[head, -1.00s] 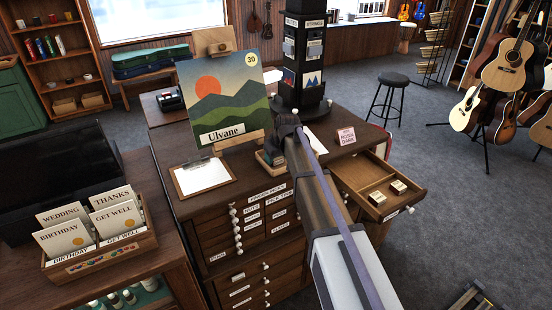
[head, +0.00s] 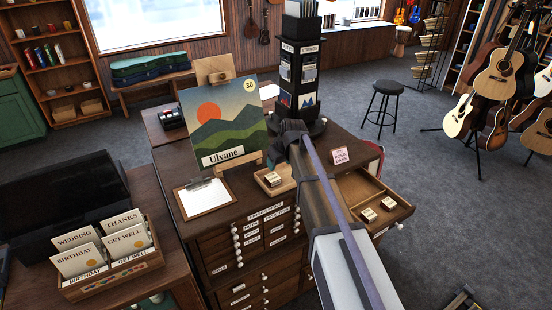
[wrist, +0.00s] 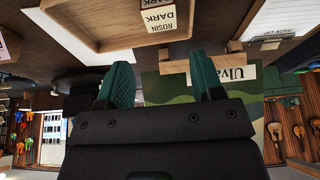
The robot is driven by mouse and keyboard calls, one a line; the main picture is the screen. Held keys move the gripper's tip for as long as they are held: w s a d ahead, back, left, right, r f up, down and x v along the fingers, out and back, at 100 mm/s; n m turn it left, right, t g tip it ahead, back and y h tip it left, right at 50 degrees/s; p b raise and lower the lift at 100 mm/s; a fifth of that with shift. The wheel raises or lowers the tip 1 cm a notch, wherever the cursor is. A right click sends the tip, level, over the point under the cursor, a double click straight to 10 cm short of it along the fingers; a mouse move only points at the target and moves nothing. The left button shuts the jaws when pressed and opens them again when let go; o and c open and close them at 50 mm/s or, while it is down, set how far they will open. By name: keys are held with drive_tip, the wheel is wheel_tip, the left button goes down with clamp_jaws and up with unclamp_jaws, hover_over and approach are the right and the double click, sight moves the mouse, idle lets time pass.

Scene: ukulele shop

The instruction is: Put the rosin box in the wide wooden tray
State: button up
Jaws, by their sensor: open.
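A small box labelled "ROSIN DARK" (head: 272,179) sits inside a wooden tray (head: 285,188) on the cabinet top, in the head view. In the wrist view, the rosin box (wrist: 160,20) rests on the pale floor of the tray (wrist: 90,43), partly cut off by the top edge. My gripper (wrist: 162,66) is open, with its two green fingers apart and nothing between them. The box lies clear of the fingertips.
An open drawer (head: 350,190) at the right holds two small boxes (head: 378,209). A painting on an easel (head: 222,120), a clipboard (head: 206,197) and a dark display tower (head: 302,80) crowd the cabinet top.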

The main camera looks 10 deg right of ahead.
drive_tip(key=s+m+g+h, duration=0.2)
drive_tip(key=s+m+g, duration=0.2)
drive_tip(key=s, duration=2.6)
wheel_tip(320, 180, down, 14)
drive_tip(key=b, duration=1.4)
drive_tip(key=shift+w+f, duration=0.2)
drive_tip(key=shift+w, duration=0.1)
drive_tip(key=shift+c, duration=0.3)
